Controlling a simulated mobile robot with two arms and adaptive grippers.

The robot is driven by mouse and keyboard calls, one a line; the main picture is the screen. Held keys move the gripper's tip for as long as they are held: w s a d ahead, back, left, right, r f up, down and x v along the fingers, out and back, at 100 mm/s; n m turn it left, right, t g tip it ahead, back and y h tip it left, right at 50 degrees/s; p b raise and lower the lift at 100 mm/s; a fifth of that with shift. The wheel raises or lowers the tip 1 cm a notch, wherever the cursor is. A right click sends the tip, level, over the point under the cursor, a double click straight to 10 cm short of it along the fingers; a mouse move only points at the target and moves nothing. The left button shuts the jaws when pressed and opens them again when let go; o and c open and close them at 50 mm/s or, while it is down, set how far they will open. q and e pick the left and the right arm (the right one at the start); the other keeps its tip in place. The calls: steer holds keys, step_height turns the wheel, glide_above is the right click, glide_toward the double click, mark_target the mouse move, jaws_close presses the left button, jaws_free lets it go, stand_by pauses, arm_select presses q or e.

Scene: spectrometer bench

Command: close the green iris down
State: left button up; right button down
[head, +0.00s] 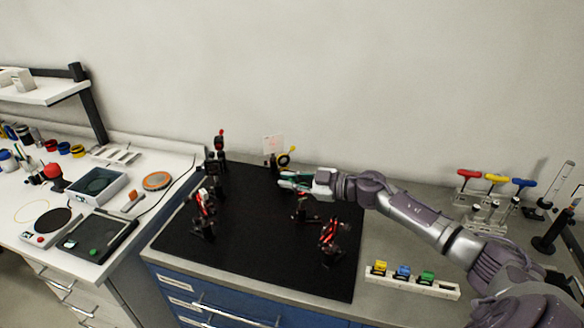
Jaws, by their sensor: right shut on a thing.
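My right gripper (284,181) reaches in from the right over the back of the black breadboard (262,235). Its fingers are shut at the place where a small green part (290,174) shows. I take this for the green iris; most of it is hidden behind the fingers, and its opening cannot be seen. A yellow ring on a mount (285,158) stands just behind the gripper. My left gripper is not in view.
Dark mounts with red parts stand on the board at left (204,203), front right (331,237) and centre (302,208), below my right arm. A red-topped post (220,143) stands at the back. A white rack with coloured blocks (408,281) sits right of the board.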

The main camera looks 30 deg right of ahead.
steer(key=shift+r, duration=0.15)
steer(key=shift+f, duration=0.2)
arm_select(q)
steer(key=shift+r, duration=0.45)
arm_select(e)
steer(key=c, duration=1.2)
jaws_free()
steer(key=shift+o, duration=0.2)
steer(key=v, duration=1.2)
steer(key=shift+r, duration=0.2)
